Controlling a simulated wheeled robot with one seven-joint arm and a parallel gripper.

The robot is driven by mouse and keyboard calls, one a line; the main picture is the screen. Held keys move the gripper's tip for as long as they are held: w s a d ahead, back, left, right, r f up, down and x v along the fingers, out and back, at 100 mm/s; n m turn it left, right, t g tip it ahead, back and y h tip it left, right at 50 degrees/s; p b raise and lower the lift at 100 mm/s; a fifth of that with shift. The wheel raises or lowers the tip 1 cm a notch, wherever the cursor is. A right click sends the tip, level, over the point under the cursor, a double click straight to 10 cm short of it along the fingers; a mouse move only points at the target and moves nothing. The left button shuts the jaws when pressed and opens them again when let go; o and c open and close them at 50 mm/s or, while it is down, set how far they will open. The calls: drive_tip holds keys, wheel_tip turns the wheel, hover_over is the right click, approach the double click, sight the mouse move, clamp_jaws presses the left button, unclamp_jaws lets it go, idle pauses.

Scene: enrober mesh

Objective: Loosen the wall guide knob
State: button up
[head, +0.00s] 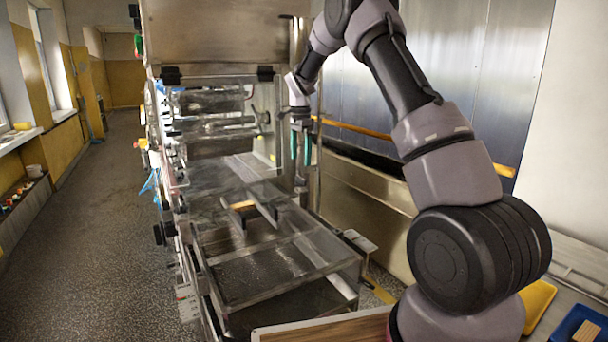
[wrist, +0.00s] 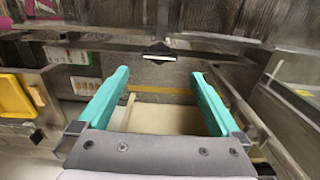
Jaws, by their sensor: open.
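My gripper (head: 301,148) is at the far right side of the steel enrober machine (head: 215,40), its teal fingers pointing down. In the wrist view the gripper (wrist: 160,73) is open, with nothing between the fingers. A small dark part with a light edge (wrist: 158,50) shows beyond the fingertips, roughly centred between them and apart from them. It may be the wall guide knob, but I cannot tell for sure. In the head view I cannot pick out the knob near my gripper; the arm and machine frame crowd that spot.
The machine's open mesh bed (head: 270,275) lies left of my arm. A steel wall panel (head: 440,50) with an orange rail (head: 365,131) stands behind the arm. A yellow tray (head: 537,300) and blue tray (head: 580,325) are at lower right. The floor aisle (head: 100,240) at left is clear.

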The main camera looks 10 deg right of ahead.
sight(300, 178)
wheel_tip(300, 178, down, 7)
drive_tip(key=shift+f, duration=0.15)
drive_tip(key=shift+a, duration=0.1)
drive_tip(key=c, duration=1.2)
